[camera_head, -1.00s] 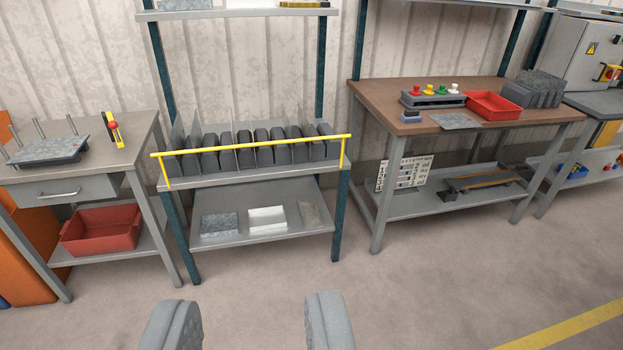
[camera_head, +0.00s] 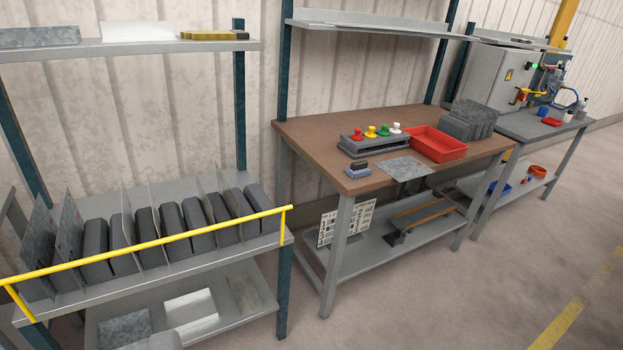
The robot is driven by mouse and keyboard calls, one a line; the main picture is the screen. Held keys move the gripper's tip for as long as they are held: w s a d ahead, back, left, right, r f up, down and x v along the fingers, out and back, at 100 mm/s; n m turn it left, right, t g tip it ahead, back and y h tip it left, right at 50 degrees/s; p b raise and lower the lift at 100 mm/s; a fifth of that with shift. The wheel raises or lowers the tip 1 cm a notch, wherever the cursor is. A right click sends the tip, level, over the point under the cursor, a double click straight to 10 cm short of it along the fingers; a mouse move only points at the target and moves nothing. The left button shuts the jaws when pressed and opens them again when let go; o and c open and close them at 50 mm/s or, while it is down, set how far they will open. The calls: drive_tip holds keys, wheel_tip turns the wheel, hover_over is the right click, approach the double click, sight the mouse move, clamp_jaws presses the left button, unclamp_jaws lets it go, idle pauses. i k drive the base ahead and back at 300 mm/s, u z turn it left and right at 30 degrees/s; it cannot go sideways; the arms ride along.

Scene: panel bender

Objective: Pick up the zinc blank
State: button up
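A flat grey sheet with a mottled, zinc-like surface (camera_head: 405,167) lies on the brown workbench top, at its front edge. Similar mottled plates lie on the left rack: one on its lower shelf (camera_head: 124,328) and one on its top shelf (camera_head: 40,37). I cannot tell for sure which is the zinc blank.
The brown bench (camera_head: 300,134) also carries a red tray (camera_head: 438,145), a block with coloured knobs (camera_head: 374,145) and grey blocks (camera_head: 470,120). A yellow rail (camera_head: 165,241) crosses the left rack's front. The floor at the lower right is clear.

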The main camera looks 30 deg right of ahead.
sight(403, 169)
drive_tip(key=z, duration=0.25)
drive_tip(key=i, duration=1.35)
drive_tip(key=z, duration=1.2)
drive_tip(key=i, duration=1.4)
drive_tip(key=z, duration=0.65)
